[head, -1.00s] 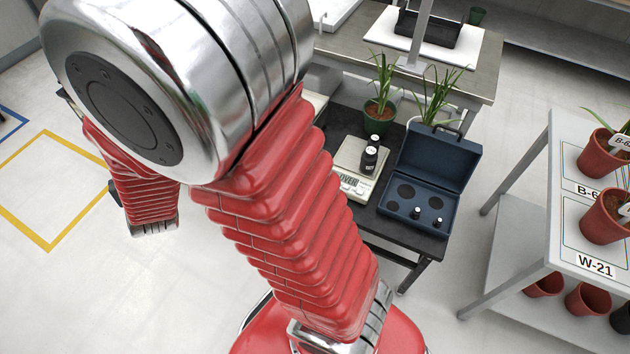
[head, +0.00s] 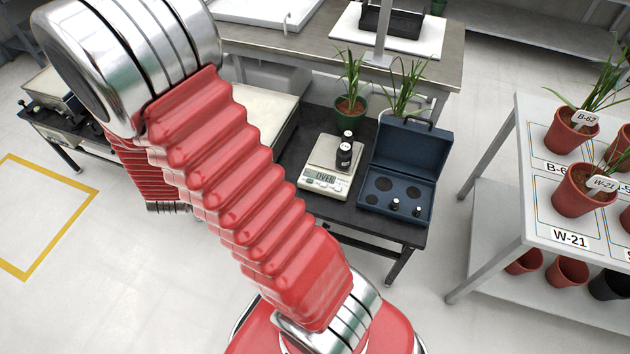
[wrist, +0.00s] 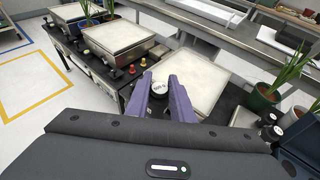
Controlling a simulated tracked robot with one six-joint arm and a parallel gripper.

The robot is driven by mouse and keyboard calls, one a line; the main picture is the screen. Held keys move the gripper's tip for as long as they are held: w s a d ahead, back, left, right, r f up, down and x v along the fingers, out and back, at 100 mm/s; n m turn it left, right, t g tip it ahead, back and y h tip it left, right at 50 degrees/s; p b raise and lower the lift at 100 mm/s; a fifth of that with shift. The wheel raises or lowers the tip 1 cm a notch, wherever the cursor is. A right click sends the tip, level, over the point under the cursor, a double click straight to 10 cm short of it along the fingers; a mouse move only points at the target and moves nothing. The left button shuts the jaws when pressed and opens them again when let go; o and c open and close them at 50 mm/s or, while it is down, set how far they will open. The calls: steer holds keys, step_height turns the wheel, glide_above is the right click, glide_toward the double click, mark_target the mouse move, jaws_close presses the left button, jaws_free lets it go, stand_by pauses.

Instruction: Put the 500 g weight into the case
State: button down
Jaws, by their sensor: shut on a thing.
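My gripper (wrist: 164,97), with two purple fingers, is shut on the 500 g weight (wrist: 159,88). I see only its white lettered top between the fingertips; the lettering is tiny, and its body is hidden. In the head view the gripper is hidden behind my arm. The blue case (head: 424,146) stands open on the dark table, with its lid up. Its tray has two small weights (head: 395,204) at the front and larger empty round recesses. In the wrist view only a part of the case (wrist: 294,164) shows at the lower right, away from the gripper.
Left of the case, a balance (head: 324,180) reads OVER and bears two black weights (head: 344,157). Potted plants (head: 350,104) stand behind. A rack with red pots (head: 573,192) is at the right. More pale-topped equipment (wrist: 115,37) stands at the left in the wrist view.

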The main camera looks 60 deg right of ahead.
steer(key=s+d+f+m+g+h, duration=0.2)
steer(key=s+d+f+m+g, duration=0.3)
steer(key=s+d, duration=0.6)
steer(key=s+d+f+m+g+h, duration=0.3)
steer(key=s+d+f, duration=0.4)
steer(key=d, duration=0.8)
steer(key=s+d+f+m+g, duration=0.2)
steer(key=s+d+f, duration=0.1)
steer(key=s, duration=0.5)
steer(key=s+d+f+m+g+y, duration=0.1)
steer(key=s+d+f+m+g, duration=0.1)
steer(key=s, duration=0.6)
steer(key=s+d+f+m+g+y, duration=0.1)
steer(key=s+d+f+m+g, duration=0.2)
steer(key=s, duration=0.6)
steer(key=shift+d+f+g, duration=0.55)
steer(key=shift+f+g, duration=0.15)
steer(key=shift+f, duration=0.05)
steer(key=shift+f, duration=2.9)
